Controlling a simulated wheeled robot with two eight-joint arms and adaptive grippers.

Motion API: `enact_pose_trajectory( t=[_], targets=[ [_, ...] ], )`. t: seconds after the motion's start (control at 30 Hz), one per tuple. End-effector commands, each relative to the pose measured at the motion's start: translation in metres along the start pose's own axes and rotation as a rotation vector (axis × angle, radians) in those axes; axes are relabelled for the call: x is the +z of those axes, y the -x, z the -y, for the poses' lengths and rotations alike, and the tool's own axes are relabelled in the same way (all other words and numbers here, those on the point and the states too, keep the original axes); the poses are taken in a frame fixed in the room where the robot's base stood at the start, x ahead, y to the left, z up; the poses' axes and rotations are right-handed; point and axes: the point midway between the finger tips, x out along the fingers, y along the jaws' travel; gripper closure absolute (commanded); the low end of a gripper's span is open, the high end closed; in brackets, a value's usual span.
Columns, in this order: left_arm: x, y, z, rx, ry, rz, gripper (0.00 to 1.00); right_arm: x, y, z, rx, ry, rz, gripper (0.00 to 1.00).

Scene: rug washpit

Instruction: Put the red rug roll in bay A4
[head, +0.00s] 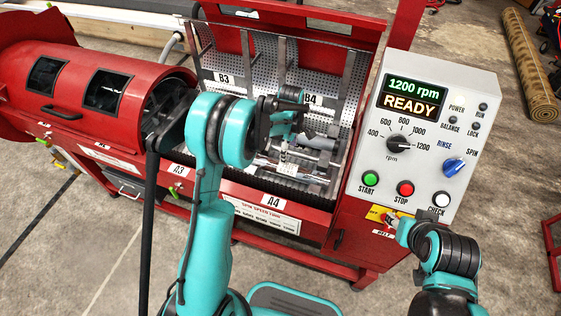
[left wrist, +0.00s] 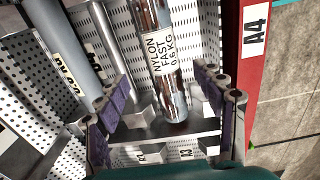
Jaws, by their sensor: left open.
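The A4 label (head: 272,202) is on the machine's red front rim and also shows in the left wrist view (left wrist: 256,28).
The perforated back wall (head: 225,88) carries labels B3 and B4. The control panel (head: 424,130) stands to the right, reading 1200 rpm READY. A red drum (head: 75,75) is at the left. A tan patterned rug roll (head: 528,70) lies on the floor.

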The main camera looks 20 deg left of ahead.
Motion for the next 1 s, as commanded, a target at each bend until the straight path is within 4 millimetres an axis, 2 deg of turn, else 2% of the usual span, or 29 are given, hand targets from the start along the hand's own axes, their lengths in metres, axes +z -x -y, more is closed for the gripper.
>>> enact_pose_trajectory(
  t=[0.17,0.3,0.5,0.63,0.8,1.0],
  targets=[
    [0.001,0.059,0.025,0.077,-0.192,-0.012,0.31,0.000,0.000,0.000,0.000,0.000,0.000,0.60],
    [0.003,0.113,0.060,0.167,-0.422,-0.047,0.31,0.000,0.000,0.000,0.000,0.000,0.000,0.60],
    [0.006,0.166,0.120,0.285,-0.750,-0.135,0.31,0.000,0.000,0.000,0.000,0.000,0.000,0.60],
    [0.009,0.185,0.163,0.350,-0.959,-0.215,0.31,0.000,0.000,0.000,0.000,0.000,0.000,0.60],
    [0.012,0.191,0.213,0.416,-1.212,-0.339,0.31,0.000,0.000,0.000,0.000,0.000,0.000,0.60],
    [0.013,0.184,0.246,0.451,-1.403,-0.453,0.31,0.000,0.000,0.000,0.000,0.000,0.000,0.60]
  ],
)
